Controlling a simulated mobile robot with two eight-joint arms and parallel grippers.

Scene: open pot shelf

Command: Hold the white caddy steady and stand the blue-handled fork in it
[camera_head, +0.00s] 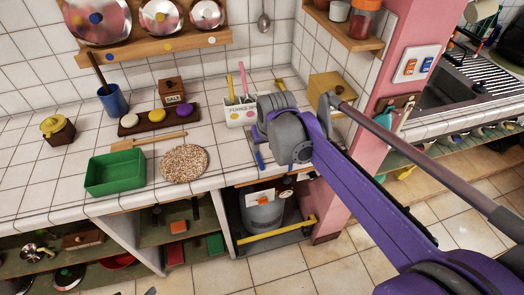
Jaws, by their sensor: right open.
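The white caddy (238,115) stands on the tiled counter against the back, with coloured dots on its front and a pink-handled and a yellow-handled utensil upright in it. A small blue handle (259,159), which looks like the fork's, lies on the counter just in front of the caddy; the rest of it is not clear. My right gripper (261,137) is open, over the counter beside the caddy's right end and just above the blue handle. My own wrist hides part of that area, so I cannot tell whether it touches either. My left gripper is not in view.
A round cork-like mat (184,163) and a green tray (115,173) lie left of the caddy. Behind them are a dark board (143,126), a salt box (172,91) and a blue cup (112,101). A wooden box (329,88) stands to the right, near the pink pillar (391,60).

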